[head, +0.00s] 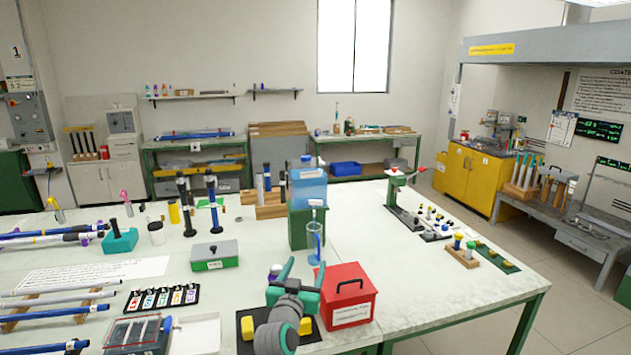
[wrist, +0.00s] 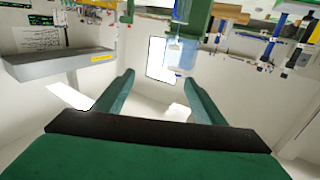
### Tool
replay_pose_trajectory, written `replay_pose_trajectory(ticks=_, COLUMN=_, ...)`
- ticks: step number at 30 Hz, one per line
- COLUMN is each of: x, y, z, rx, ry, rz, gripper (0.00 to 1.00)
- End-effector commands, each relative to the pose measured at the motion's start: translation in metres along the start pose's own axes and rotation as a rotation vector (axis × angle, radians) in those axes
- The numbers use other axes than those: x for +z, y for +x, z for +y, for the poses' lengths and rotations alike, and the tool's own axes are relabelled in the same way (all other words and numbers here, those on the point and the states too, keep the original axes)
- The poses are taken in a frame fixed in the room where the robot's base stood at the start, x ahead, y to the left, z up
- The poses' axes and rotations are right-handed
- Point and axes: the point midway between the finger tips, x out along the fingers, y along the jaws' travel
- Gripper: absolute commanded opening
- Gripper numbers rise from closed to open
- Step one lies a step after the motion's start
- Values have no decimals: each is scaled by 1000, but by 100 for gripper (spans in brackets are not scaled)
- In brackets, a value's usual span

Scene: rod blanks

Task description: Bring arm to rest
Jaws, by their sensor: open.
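My gripper (head: 297,271) is in the lower middle of the head view, above the front part of the white table (head: 400,295). Its two teal fingers are spread apart and empty. In the wrist view my gripper (wrist: 158,95) shows both fingers apart with nothing between them. The wrist view appears upside down and looks out across the room toward the window (wrist: 160,60). My grey arm links are below the fingers in the head view and hide part of a black tray with yellow pieces (head: 305,325).
A red box (head: 343,285) with a black handle stands close to the right of my gripper. A clear blue cylinder (head: 314,243) and a green block (head: 305,225) under a blue container (head: 308,187) stand behind it. Table space right of the red box is clear.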

Motion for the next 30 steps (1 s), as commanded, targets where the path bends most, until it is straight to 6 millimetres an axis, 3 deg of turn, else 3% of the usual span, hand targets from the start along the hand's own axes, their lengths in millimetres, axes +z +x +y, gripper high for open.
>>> replay_pose_trajectory(ticks=11, x=61, y=-31, z=7, rx=-37, ry=-21, rz=-27, gripper=64)
replay_pose_trajectory(ticks=17, x=108, y=-62, z=15, rx=-68, ry=-35, rz=-49, gripper=64)
replay_pose_trajectory(ticks=24, x=183, y=-132, z=31, rx=-123, ry=-53, rz=-85, gripper=64)
replay_pose_trajectory(ticks=30, x=233, y=-199, z=47, rx=-163, ry=-59, rz=-112, gripper=64)
